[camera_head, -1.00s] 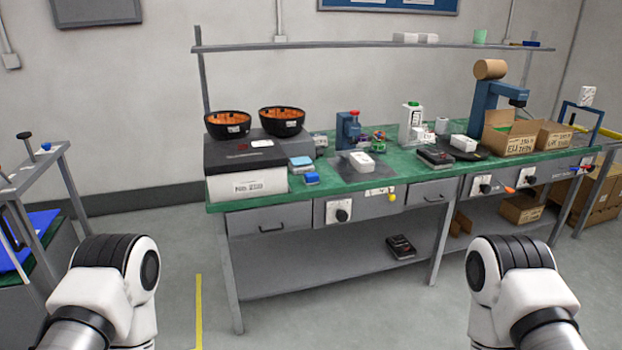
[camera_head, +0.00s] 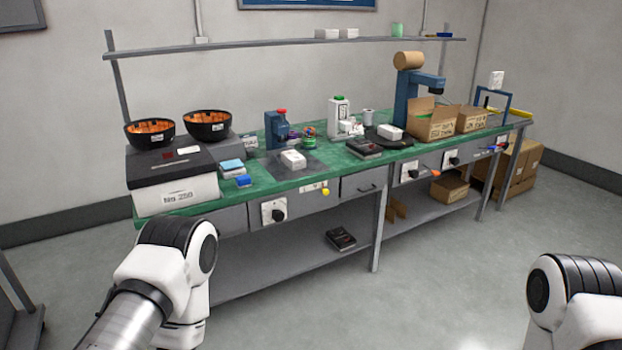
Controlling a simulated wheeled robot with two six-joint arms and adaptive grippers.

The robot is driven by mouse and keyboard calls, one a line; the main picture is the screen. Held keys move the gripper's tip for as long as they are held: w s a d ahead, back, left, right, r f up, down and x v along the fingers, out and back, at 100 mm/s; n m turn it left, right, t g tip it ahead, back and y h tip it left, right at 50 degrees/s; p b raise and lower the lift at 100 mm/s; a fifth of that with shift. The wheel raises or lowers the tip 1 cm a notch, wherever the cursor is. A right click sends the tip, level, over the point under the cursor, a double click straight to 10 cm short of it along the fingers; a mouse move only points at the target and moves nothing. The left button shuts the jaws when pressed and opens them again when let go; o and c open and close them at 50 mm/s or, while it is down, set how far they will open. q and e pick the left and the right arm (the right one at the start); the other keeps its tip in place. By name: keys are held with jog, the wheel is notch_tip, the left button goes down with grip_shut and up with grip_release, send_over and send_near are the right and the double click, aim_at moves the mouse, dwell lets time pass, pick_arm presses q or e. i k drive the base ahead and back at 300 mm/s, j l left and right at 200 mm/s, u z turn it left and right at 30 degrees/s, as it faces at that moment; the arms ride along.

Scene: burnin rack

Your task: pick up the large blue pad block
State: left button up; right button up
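Two blue blocks are at the left part of the green bench top, just right of the grey box. The larger one, a light blue-topped pad block (camera_head: 231,167), lies behind the smaller, darker blue block (camera_head: 243,181). They look close together; I cannot tell if they touch. Only links of my two arms show at the lower left and lower right, both well short of the blocks. Neither of my grippers is in view.
The green-topped bench (camera_head: 265,181) crosses the middle, with drawers and a lower shelf (camera_head: 290,262). A white block (camera_head: 293,159) lies to the right. The floor in front is clear.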

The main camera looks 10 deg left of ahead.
aim_at(244, 181)
jog(key=i+j+z, duration=0.15)
jog(key=j+z, duration=0.3)
jog(key=j, duration=0.15)
jog(key=j+z, duration=0.4)
jog(key=j, duration=0.15)
jog(key=j+z, duration=0.45)
jog(key=j, duration=0.2)
